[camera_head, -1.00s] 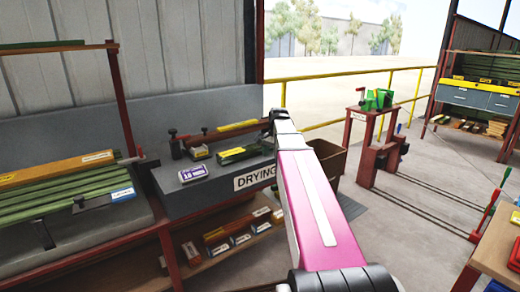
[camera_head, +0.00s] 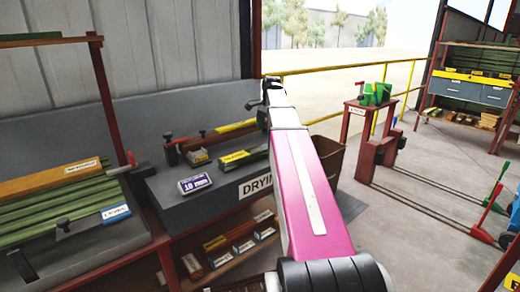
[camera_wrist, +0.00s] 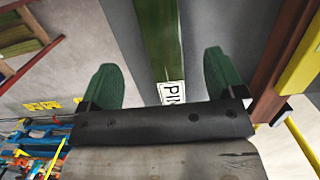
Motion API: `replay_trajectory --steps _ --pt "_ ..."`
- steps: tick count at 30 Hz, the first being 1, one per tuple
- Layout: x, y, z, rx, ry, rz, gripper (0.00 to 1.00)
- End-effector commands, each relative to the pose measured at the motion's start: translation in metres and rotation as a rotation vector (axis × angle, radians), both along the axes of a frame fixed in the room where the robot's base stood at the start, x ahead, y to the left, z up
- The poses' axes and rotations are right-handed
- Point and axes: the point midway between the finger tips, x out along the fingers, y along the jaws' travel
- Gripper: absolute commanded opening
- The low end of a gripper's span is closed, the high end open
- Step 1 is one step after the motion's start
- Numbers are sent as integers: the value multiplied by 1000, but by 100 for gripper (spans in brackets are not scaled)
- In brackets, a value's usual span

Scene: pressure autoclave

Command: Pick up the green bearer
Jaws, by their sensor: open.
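A green bearer (camera_head: 243,156) lies on the grey drying bench (camera_head: 220,198) in the head view, with a yellow label on it. In the wrist view a green bar (camera_wrist: 160,40) with a white label reading "PIN..." runs between my fingers; I cannot tell for certain that it is the same piece. My gripper (camera_wrist: 158,68) is open, one dark green finger on each side of the bar, with no visible contact. In the head view my gripper (camera_head: 254,104) is small and dark at the arm's far end, above the bench's back.
A purple-and-white box (camera_head: 195,183) sits on the bench. A brown bar with a yellow piece (camera_head: 234,127) lies behind. More green bars (camera_head: 60,207) are stacked at left. A red stand (camera_head: 370,125) and yellow railing (camera_head: 330,68) are beyond.

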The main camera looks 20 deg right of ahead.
Motion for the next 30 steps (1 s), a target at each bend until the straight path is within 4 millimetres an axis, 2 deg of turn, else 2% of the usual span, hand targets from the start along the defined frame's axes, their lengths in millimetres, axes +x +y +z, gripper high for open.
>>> replay_trajectory --steps 5,12,23,30 --pt "-1 2 -14 1 1 -1 88" --pt "-3 5 -47 1 1 0 88" --pt "-3 6 -73 0 1 0 88" --pt "-4 8 -103 0 1 0 88"
